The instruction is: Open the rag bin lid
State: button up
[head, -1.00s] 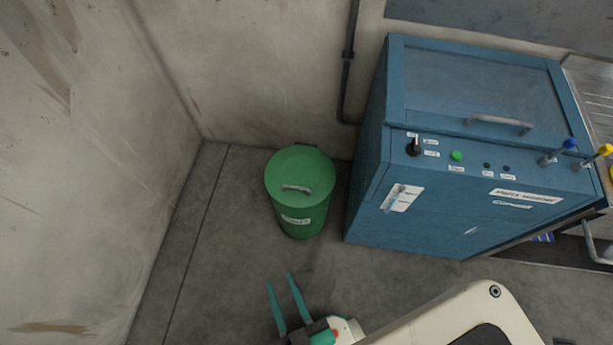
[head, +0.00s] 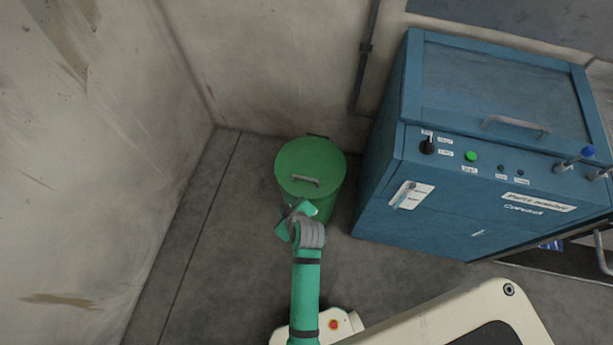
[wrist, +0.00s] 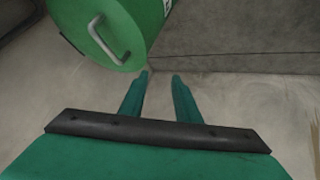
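The rag bin (head: 324,205) is a green round bin standing on the floor near the corner. Its lid (head: 310,160) is shut and has a grey bar handle (head: 304,181) near the front. In the wrist view the lid (wrist: 93,14) and handle (wrist: 106,40) are at the upper left. My gripper (wrist: 160,76) is open and empty, its two teal fingers apart, with the handle to the left of and beyond the fingertips. In the head view my arm's end covers the bin's lower front, and the fingertips are hard to make out.
A blue parts washer (head: 445,200) with a lid handle, a knob and buttons stands close to the right of the bin. Bare walls are behind and to the left. The grey floor (head: 225,260) left of the bin is clear.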

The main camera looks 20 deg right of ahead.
jog(key=w+d+r+n+g+y, duration=0.1)
jog(key=w+d+r+n+g, duration=0.15)
jog(key=w+d, duration=0.35)
jog(key=n+g, duration=0.1)
jog(key=n, duration=0.2)
send_near(304, 178)
jog(key=shift+y, duration=0.4)
jog(key=x, duration=0.7)
jog(key=shift+w+d+f, duration=0.15)
jog(key=shift+d+f, duration=0.05)
jog(key=shift+d, duration=0.15)
grip_shut()
